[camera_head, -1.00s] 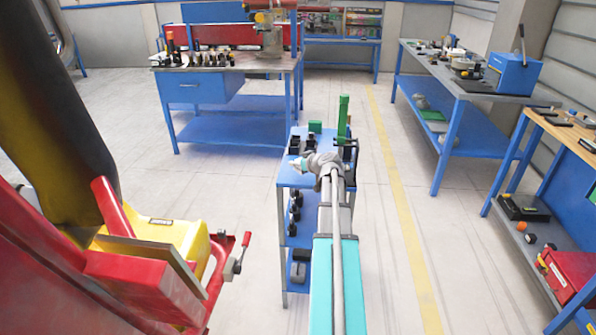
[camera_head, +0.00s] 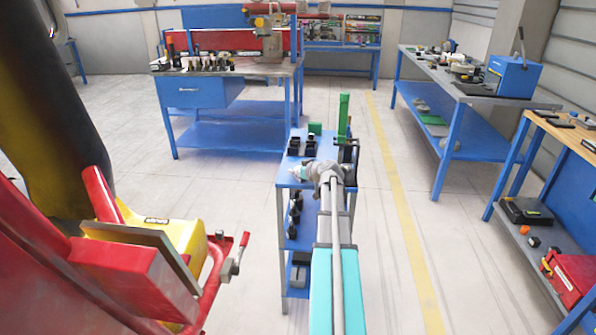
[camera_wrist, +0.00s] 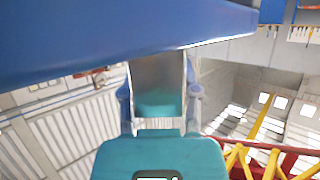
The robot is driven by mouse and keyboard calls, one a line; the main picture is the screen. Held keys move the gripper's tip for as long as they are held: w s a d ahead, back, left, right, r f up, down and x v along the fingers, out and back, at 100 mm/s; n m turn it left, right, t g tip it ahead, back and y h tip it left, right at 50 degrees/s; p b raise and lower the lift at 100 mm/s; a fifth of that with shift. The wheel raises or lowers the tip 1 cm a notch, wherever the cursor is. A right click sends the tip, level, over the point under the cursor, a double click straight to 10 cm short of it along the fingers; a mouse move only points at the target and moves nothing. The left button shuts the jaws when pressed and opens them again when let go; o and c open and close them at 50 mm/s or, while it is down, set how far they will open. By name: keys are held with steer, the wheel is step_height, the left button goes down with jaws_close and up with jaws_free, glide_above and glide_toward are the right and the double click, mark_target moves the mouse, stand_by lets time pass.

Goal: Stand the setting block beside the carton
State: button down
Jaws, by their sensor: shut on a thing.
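My gripper (camera_head: 303,171) is at the near end of the blue trolley's top, partly hidden behind my own arm. In the wrist view my gripper (camera_wrist: 160,110) has its blue fingers on either side of a plain grey block (camera_wrist: 158,72), which seems to be the setting block. It is shut on this block, whose upper end is cut off by a blue surface. The block cannot be made out in the head view. I cannot pick out the carton for certain; a small green box (camera_head: 315,128) stands at the far end of the trolley top.
The blue trolley (camera_head: 284,182) carries several dark parts (camera_head: 295,146) and a tall green upright piece (camera_head: 343,115) at its far right. A red and yellow machine (camera_head: 120,270) stands at the left. Benches line the back and right. Floor beside the trolley is clear.

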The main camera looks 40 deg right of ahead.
steer(key=shift+c, duration=1.7)
jaws_free()
steer(key=shift+s+a+r+p, duration=0.15)
steer(key=shift+s+r+p, duration=0.25)
steer(key=shift+s, duration=0.2)
steer(key=p+v, duration=0.4)
steer(key=v, duration=0.6)
steer(key=shift+s, duration=0.35)
